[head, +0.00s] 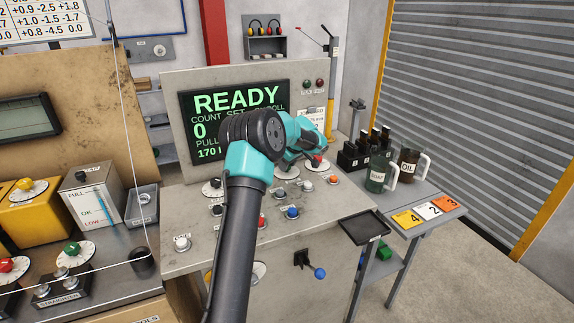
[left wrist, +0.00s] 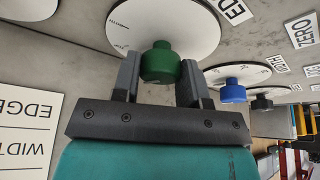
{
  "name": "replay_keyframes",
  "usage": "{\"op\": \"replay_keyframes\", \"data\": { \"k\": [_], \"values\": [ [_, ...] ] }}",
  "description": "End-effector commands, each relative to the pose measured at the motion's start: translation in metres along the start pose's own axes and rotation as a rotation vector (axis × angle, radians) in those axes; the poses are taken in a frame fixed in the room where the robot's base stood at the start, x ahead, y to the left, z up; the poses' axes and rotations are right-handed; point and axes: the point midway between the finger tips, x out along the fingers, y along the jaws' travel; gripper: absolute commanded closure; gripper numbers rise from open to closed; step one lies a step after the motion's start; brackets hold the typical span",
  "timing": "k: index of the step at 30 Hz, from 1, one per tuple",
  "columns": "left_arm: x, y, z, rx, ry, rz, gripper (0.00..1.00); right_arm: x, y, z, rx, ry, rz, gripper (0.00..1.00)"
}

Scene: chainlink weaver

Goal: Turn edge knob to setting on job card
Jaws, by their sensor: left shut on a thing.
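The green knob (left wrist: 161,64) sits on a round white dial (left wrist: 125,25) in the left wrist view, with a partly cut-off label starting "ED" (left wrist: 232,10) beside it. My left gripper (left wrist: 161,78) is shut on this knob, one finger on each side. In the head view my left gripper (head: 316,160) is over the upper right of the console top, and its body hides the green knob. A white card (left wrist: 28,128) in the left wrist view shows "EDGE" and "WIDTH" upside down; its settings are out of frame. My right gripper is in neither view.
Close by stand a blue knob (left wrist: 233,91) and a black knob (left wrist: 262,101). The console screen (head: 235,105) reads READY. Small buttons, including a blue one (head: 293,212), line the console front. Dark bottles and mugs (head: 410,166) stand to the right.

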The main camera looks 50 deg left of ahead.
Motion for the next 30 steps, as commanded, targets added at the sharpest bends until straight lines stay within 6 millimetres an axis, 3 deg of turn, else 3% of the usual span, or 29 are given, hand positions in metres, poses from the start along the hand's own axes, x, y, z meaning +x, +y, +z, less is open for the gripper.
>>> {"op": "replay_keyframes", "data": {
  "k": [14,30],
  "values": [
    [-0.0001,0.0016,0.0001,-0.289,-0.001,-0.119,0.84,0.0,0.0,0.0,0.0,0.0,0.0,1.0],
    [0.0002,0.0012,0.0003,-0.328,-0.001,-0.136,0.84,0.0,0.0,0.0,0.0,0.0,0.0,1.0]
  ]
}}
